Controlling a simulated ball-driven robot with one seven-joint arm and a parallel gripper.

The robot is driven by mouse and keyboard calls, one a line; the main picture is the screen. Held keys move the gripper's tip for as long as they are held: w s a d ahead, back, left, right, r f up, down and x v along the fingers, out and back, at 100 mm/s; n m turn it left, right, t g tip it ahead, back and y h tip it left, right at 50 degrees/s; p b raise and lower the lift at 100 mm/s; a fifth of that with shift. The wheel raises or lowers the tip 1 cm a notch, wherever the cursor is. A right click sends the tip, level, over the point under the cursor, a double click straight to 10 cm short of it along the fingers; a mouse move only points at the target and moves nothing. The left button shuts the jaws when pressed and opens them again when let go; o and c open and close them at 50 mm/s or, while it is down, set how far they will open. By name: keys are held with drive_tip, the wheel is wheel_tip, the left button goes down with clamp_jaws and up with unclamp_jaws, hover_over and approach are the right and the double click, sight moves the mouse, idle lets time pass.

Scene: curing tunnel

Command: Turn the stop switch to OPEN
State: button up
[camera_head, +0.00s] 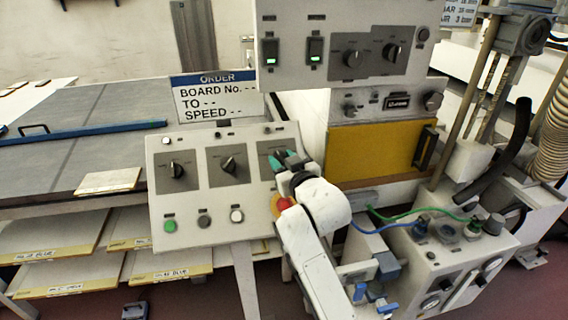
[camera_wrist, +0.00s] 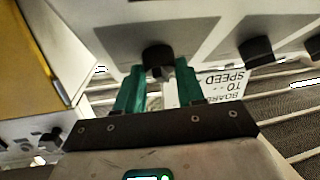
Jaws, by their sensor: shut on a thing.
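A sloped grey control panel (camera_head: 208,212) carries three black rotary knobs in a row. The left knob (camera_head: 177,170) and the middle knob (camera_head: 229,165) are free. My gripper (camera_head: 287,160) is at the right knob, with its green fingers over it and hiding most of it. In the wrist view my gripper (camera_wrist: 159,84) has one green finger on each side of that black knob (camera_wrist: 158,57), shut on it. The labels around the knobs are too small to read, so I cannot tell its setting or which knob is named the stop switch.
Below the knobs are a green button (camera_head: 170,226), a dark one, a white one and a red-yellow button (camera_head: 281,204) close beside my arm. An upper switch box (camera_head: 345,50) overhangs behind. An order sign (camera_head: 217,95) stands behind the panel. Hoses and a valve box (camera_head: 440,262) are at right.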

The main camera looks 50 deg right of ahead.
drive_tip(key=shift+a+f, duration=0.1)
idle(0.4)
drive_tip(key=o, duration=1)
drive_tip(key=b+v, duration=0.1)
drive_tip(key=v, duration=0.9)
drive_tip(key=shift+s+a+b, duration=0.25)
drive_tip(key=shift+s+b, duration=0.1)
drive_tip(key=shift+b, duration=0.05)
drive_tip(key=s+a+f+n+g+y, duration=0.1)
drive_tip(key=s+a+f+g+y, duration=0.2)
drive_tip(key=f, duration=0.6)
drive_tip(key=s+a+f+g+y, duration=0.1)
drive_tip(key=s+a+f+g, duration=0.25)
drive_tip(key=s+f, duration=0.45)
drive_tip(key=s+a+f+g, duration=0.2)
drive_tip(key=s+f, duration=0.2)
drive_tip(key=s+a+f+n+g+y, duration=0.1)
drive_tip(key=s+a+f+g, duration=0.1)
drive_tip(key=s+f+g, duration=0.1)
drive_tip(key=s+a+f+n+g+y, duration=0.1)
drive_tip(key=s+f+g, duration=0.2)
drive_tip(key=s, duration=0.3)
drive_tip(key=shift+a+f, duration=0.2)
drive_tip(key=shift+f, duration=0.25)
drive_tip(key=shift+a+f, duration=0.2)
drive_tip(key=shift+f, duration=0.25)
